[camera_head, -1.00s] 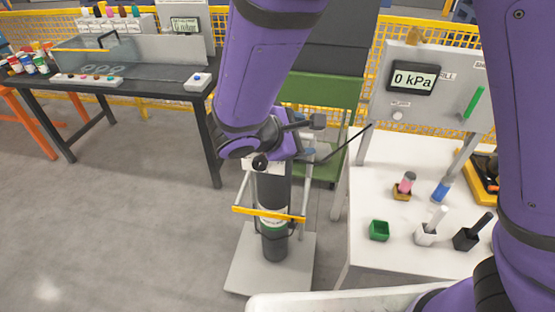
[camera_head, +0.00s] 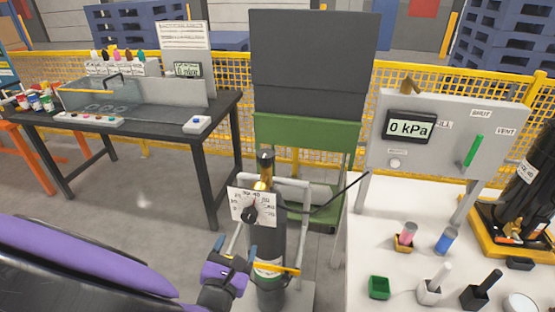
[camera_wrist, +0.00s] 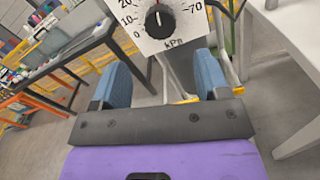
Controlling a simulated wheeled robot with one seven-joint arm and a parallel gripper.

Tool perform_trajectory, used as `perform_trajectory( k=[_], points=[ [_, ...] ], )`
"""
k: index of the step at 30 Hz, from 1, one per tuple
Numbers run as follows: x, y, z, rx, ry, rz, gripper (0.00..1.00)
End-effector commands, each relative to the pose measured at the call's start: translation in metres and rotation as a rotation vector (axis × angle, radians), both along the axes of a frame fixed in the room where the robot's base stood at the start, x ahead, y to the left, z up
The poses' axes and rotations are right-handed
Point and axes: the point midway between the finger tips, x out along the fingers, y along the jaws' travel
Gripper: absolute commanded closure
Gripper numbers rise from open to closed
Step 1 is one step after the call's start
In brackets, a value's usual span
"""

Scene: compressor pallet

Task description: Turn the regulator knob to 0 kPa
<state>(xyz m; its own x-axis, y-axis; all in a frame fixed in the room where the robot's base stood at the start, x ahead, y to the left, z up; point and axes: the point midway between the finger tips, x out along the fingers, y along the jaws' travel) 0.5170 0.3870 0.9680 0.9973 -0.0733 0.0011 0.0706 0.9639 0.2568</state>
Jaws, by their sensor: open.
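The regulator knob (camera_head: 250,215) is black, on a white dial plate (camera_head: 237,205) at the top of the dark gas cylinder (camera_head: 268,243). In the wrist view the knob (camera_wrist: 160,22) has a light pointer line aimed about straight up, away from the 0 mark at lower left; the dial's top is cut off. My gripper (camera_head: 235,250) is below the dial in the head view, apart from the knob. In the wrist view its two blue fingers (camera_wrist: 163,80) are wide apart with nothing between them, and the knob is beyond their tips.
A grey panel with a display (camera_head: 408,127) reading 0 kPa and a green lever (camera_head: 473,150) stands at right. A white table (camera_head: 395,262) holds small cups and tools. A dark hose runs from the regulator toward the panel. A black bench (camera_head: 150,128) stands at left.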

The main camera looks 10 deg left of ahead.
Motion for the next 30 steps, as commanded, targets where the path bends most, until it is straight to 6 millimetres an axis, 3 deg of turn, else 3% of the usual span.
perform_trajectory(
  k=[15,21,30],
  points=[
    [0.083,-0.007,0.001,0.002,-0.001,-0.006,0.31],
    [0.099,-0.009,0.0,0.002,0.0,-0.006,0.31],
    [0.102,-0.009,0.001,0.003,0.0,-0.005,0.31]
  ],
)
